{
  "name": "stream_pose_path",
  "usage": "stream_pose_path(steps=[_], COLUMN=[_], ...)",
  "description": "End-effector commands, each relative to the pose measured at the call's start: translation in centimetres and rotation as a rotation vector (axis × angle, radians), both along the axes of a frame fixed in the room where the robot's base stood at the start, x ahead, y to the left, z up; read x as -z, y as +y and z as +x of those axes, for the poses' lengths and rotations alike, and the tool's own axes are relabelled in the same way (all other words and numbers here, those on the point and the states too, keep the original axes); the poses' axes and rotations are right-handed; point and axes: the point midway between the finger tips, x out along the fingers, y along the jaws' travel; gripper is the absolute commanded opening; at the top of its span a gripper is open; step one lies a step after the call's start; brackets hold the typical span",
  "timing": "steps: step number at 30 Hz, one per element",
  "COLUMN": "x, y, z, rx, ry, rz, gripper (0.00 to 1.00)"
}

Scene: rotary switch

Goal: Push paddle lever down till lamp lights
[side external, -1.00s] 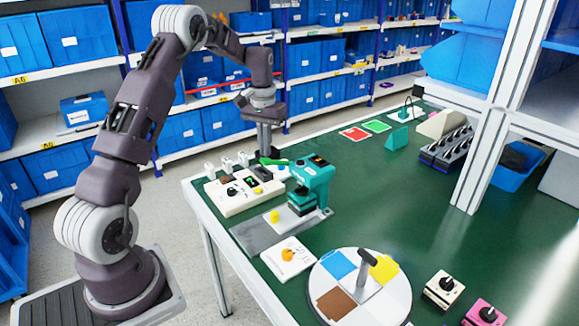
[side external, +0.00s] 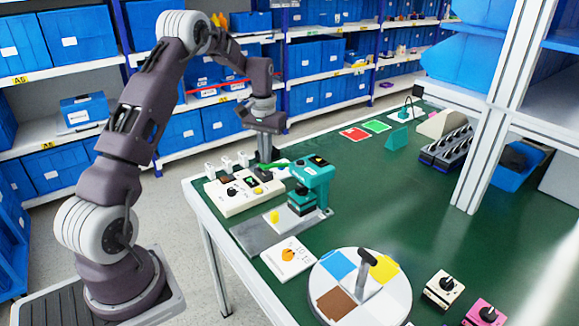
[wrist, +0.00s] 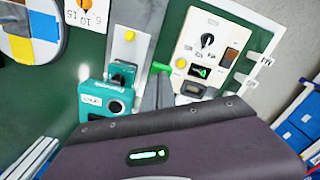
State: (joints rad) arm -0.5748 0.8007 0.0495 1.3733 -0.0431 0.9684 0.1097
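The teal press-like unit (side external: 315,178) stands upright on a grey base plate near the table's left edge; it also shows in the wrist view (wrist: 110,100). A bright green paddle lever (side external: 273,162) sticks out from its side toward the control panel. In the wrist view the lever's green end (wrist: 161,67) shows beside my fingers. My gripper (side external: 264,158) points down at the lever, its fingers together as one narrow grey column. I cannot tell whether the fingertips touch the lever. A small pale glow (wrist: 84,101) shows at the teal unit's side in the wrist view.
A cream control panel (side external: 236,198) with a knob, buttons and a small display stands beside the unit. A white plate with an orange knob (side external: 288,254) and a round coloured dial (side external: 340,300) lie nearer.

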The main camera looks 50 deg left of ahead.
Motion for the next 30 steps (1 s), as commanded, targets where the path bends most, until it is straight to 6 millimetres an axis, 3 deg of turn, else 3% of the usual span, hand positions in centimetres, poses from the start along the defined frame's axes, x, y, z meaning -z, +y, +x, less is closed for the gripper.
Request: stream_pose_path(steps=[18,30], x=[1.6,1.4], y=[0.0,0.0], z=[0.0,0.1], rx=[0.000,0.000], ry=[0.000,-0.002], rz=[0.000,0.001], gripper=[0.00,0.00])
